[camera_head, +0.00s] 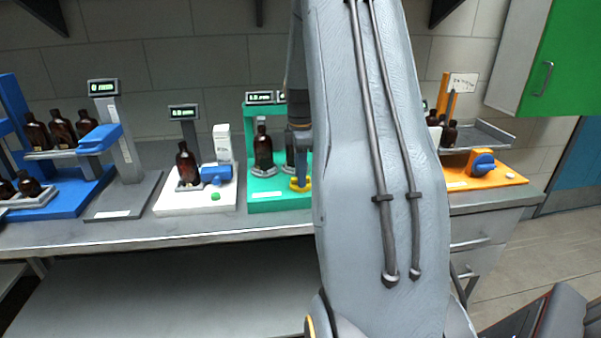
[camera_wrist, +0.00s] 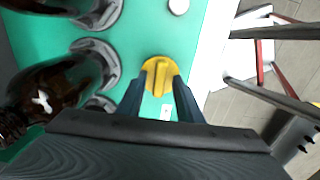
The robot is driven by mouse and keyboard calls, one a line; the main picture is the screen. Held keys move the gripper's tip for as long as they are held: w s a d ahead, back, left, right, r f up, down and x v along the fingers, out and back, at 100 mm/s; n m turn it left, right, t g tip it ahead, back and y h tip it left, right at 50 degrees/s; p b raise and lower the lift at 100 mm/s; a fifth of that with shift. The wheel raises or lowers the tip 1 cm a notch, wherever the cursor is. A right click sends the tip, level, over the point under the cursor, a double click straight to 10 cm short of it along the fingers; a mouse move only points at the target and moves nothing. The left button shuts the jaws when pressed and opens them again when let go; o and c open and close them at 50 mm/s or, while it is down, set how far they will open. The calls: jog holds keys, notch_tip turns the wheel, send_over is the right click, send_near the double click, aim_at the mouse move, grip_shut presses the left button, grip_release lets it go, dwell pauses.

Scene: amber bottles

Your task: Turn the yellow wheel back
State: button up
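The yellow wheel (camera_head: 301,184) is at the front right of the green station (camera_head: 266,202), partly hidden by my arm in the head view. The wrist view shows it as a round knob (camera_wrist: 158,70) with a raised bar across its middle. My gripper (camera_wrist: 160,82) is pointed at the wheel, one dark finger on each side of it. The fingers stand apart with a gap between them, and I see no clear contact with the raised bar.
Amber bottles (camera_head: 263,150) stand on the green station; one (camera_wrist: 50,95) is close left of my gripper in the wrist view. A white station (camera_head: 170,208) with a blue part is to the left. An orange station (camera_head: 507,176) with a blue wheel is to the right.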

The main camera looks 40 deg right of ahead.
grip_shut()
